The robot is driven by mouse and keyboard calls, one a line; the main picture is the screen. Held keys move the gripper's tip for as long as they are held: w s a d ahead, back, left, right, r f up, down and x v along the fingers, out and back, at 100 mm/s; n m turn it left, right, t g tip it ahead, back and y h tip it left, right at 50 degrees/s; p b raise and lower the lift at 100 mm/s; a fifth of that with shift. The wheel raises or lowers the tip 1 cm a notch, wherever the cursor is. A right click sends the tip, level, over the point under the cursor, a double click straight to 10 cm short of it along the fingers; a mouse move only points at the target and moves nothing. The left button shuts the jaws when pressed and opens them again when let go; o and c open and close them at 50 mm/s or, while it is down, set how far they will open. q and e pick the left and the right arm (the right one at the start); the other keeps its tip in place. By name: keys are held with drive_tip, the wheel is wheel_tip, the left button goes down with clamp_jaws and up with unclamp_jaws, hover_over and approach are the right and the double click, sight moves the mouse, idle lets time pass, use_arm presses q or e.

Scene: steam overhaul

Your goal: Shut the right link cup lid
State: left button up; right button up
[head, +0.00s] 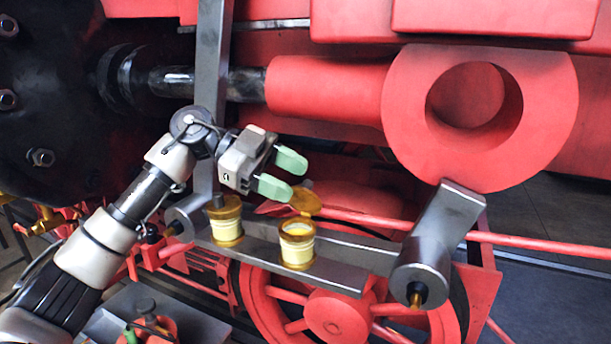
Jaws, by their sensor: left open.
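Two brass-and-cream link cups stand on a grey metal bar. The right link cup (297,247) is open at the top. Its brass lid (305,202) stands raised at the cup's back edge. The left link cup (226,222) has its top covered by a brass cap with a small knob. My left gripper (284,175) comes in from the left, above and between the cups. Its green-tipped fingers are apart with nothing between them. The lower finger is close to the raised lid's left side; I cannot tell whether they touch. My right gripper is not in view.
A large red ring-ended rod (480,115) lies behind at the upper right. A grey upright bar (211,70) stands behind my left wrist. A grey cylinder arm (432,250) is right of the cups. A red spoked wheel (335,312) is below.

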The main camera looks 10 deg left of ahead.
sight(304, 184)
use_arm(q)
drive_tip(key=shift+w+p+x, duration=0.25)
drive_tip(key=shift+p+x, duration=0.05)
drive_tip(key=shift+x, duration=0.85)
drive_tip(key=shift+d+f, duration=0.2)
drive_tip(key=shift+d, duration=0.15)
drive_tip(key=shift+s+d, duration=0.15)
drive_tip(key=shift+s, duration=0.1)
